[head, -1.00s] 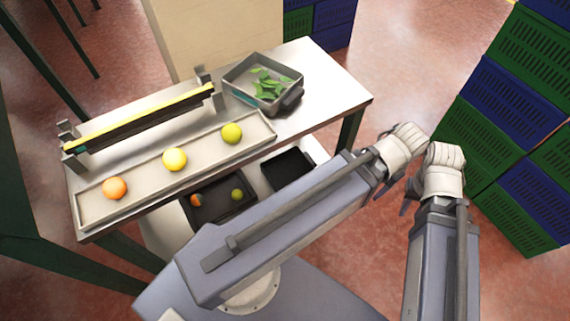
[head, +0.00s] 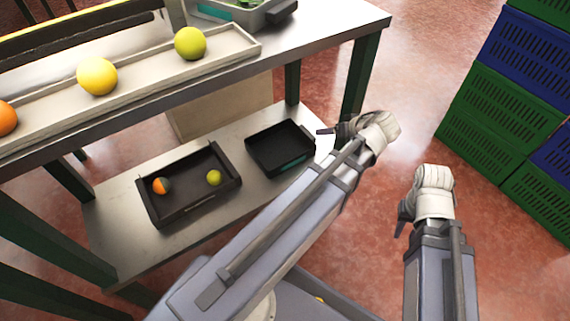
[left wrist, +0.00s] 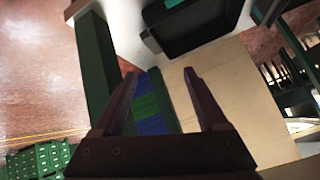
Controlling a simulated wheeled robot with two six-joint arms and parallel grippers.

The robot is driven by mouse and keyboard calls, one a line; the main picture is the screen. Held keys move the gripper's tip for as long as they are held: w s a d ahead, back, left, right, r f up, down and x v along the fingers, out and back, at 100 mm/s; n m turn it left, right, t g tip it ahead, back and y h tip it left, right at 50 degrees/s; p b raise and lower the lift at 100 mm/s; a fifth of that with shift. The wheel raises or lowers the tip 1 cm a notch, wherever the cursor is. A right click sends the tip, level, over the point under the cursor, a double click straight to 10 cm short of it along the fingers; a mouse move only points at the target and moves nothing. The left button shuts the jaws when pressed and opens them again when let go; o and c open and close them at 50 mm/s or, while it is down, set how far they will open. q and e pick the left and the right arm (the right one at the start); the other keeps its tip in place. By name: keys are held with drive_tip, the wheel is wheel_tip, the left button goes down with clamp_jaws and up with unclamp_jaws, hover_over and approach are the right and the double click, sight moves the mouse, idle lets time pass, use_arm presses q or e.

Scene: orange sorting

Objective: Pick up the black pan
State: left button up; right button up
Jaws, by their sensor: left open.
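The black pan (head: 268,150) is an empty, dark, square pan on the lower shelf. In the left wrist view the black pan (left wrist: 190,28) is at the top, beyond the fingers. My left gripper (head: 328,131) is just right of the pan in the head view, apart from it as far as I can tell. In the left wrist view the left gripper (left wrist: 160,74) is open and empty. My right gripper (head: 402,222) is over the floor, away from the pan; its jaws are unclear.
A black tray (head: 196,199) with two fruits sits left of the pan on the lower shelf (head: 105,232). Above are a long fruit trough (head: 140,85) and a grey bin (head: 235,14) with leaves. A green table leg (head: 360,75) stands near my left gripper. Crates (head: 485,110) stack at right.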

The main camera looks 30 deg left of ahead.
sight(303, 129)
use_arm(q)
drive_tip(key=w+a+f+n+b, duration=0.1)
drive_tip(key=a+f+b, duration=0.1)
drive_tip(key=b, duration=0.1)
drive_tip(key=w+a+f+n+y+b, duration=0.1)
drive_tip(key=a+f+b, duration=0.1)
drive_tip(key=f+b, duration=0.1)
drive_tip(key=w+a+f+n+t+y+b, duration=0.1)
drive_tip(key=a+f+n+b, duration=0.1)
drive_tip(key=f+b, duration=0.1)
drive_tip(key=shift+w+f+b, duration=0.25)
drive_tip(key=shift+w+b, duration=0.05)
drive_tip(key=shift+b, duration=0.15)
drive_tip(key=shift+w+a+f+y+b, duration=0.25)
drive_tip(key=shift+a+y+b, duration=0.15)
drive_tip(key=shift+b, duration=0.15)
drive_tip(key=shift+n, duration=0.3)
use_arm(e)
wheel_tip(303, 129, down, 14)
